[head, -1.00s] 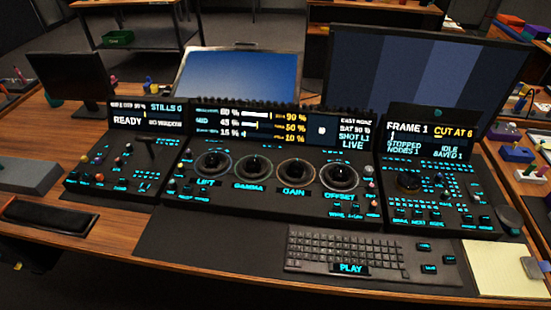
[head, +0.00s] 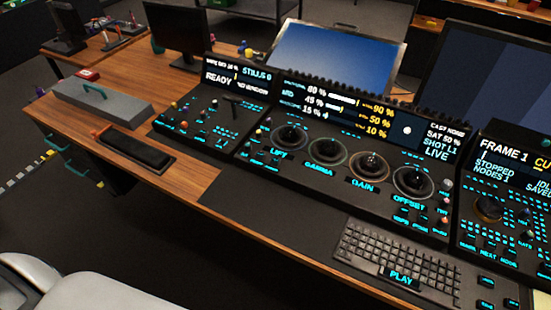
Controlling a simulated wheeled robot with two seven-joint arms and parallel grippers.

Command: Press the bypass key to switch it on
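The trackball panel (head: 325,187) stands on the wooden desk, with trackballs labelled Lift (head: 292,137), Gamma (head: 325,151), Gain (head: 369,166) and Offset (head: 413,181). Small lit keys surround them. The key labels near Offset are too small to read surely, so I cannot tell which is the bypass key. The left section (head: 215,117) has its own lit keys and a screen reading READY. The right section (head: 495,215) is cut off by the picture edge. Neither of my grippers is in view.
A keyboard (head: 395,262) lies in front of the panel. A black wrist pad (head: 135,148) and a grey box with a handle (head: 103,103) lie at the desk's left. Monitors (head: 325,62) stand behind. Part of my body shows at the lower left.

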